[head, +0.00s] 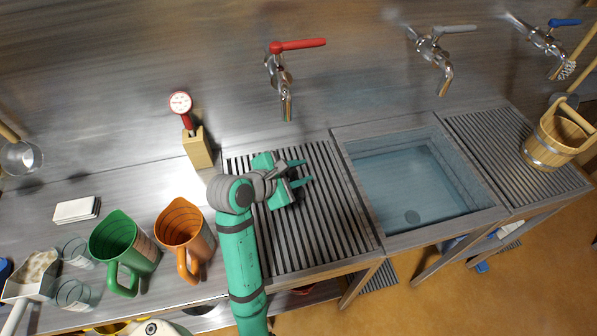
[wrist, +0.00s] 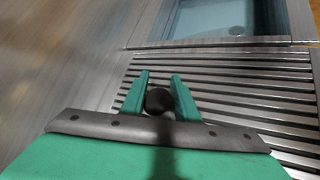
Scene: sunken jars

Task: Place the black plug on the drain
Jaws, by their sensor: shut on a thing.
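My gripper (head: 299,174) is over the slatted drainboard left of the sink. In the wrist view its two green fingers (wrist: 160,88) are shut on the round black plug (wrist: 159,101), which sits between them. In the head view the plug is not clearly visible. The sink (head: 420,185) lies to the right of my gripper and holds bluish water. The dark round drain (head: 412,216) shows on its floor near the front.
A red-handled tap (head: 285,85) hangs above the drainboard (head: 320,235). Two more taps (head: 435,55) (head: 545,45) are above and right of the sink. A wooden bucket (head: 555,140) stands on the right slats. Green (head: 120,245) and orange (head: 184,232) jugs stand left of my arm.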

